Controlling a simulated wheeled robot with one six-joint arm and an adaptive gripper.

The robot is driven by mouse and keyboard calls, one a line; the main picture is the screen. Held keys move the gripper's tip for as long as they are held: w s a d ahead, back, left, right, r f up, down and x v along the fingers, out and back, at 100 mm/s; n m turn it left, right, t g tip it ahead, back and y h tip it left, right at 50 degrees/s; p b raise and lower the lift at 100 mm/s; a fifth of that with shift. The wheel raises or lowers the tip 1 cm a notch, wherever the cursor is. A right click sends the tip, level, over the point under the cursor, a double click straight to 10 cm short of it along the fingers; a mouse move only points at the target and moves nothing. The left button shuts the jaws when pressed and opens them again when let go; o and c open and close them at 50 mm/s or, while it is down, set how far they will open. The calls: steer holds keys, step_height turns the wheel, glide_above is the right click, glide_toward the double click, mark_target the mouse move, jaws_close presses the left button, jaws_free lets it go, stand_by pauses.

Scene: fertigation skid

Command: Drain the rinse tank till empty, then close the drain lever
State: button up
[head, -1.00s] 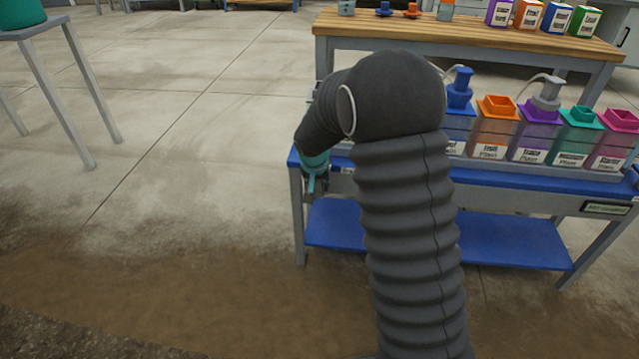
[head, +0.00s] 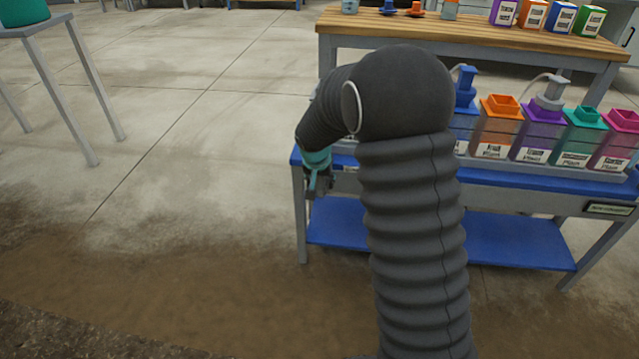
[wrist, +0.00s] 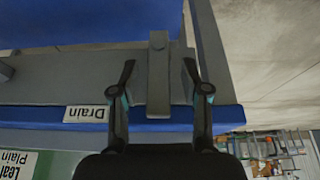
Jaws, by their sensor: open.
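The drain lever (wrist: 158,85) is a grey bar with a round pivot or bolt near its far end, seen in the wrist view. A white "Drain" label (wrist: 86,114) sits beside it on the blue edge, upside down in this view. My gripper (wrist: 159,72) is open, with one finger on each side of the lever; I see gaps between the fingers and the bar. In the head view my gripper (head: 318,184) is at the left end of the blue bench, partly hidden by my arm. I cannot make out the rinse tank or its level.
The blue bench (head: 520,182) carries several coloured containers, including an orange one (head: 498,128) and a purple one (head: 540,132). A wooden table (head: 470,38) stands behind. A grey stand (head: 75,85) is at the far left. The floor between is clear.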

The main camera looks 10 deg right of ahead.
steer(key=v, duration=1)
steer(key=shift+s+r, duration=0.15)
steer(key=shift+r, duration=0.05)
steer(key=shift+a, duration=0.1)
steer(key=s+d+r+n, duration=0.1)
steer(key=s+d+r, duration=0.2)
steer(key=s, duration=1.3)
steer(key=s+d+r+n+t+y, duration=0.1)
steer(key=s+r, duration=0.5)
steer(key=s, duration=1.1)
steer(key=shift+s+d+r+n, duration=0.15)
steer(key=shift+d+r+n, duration=0.15)
steer(key=shift+d+n, duration=0.65)
steer(key=shift+d+m, duration=0.2)
steer(key=shift+m, duration=0.05)
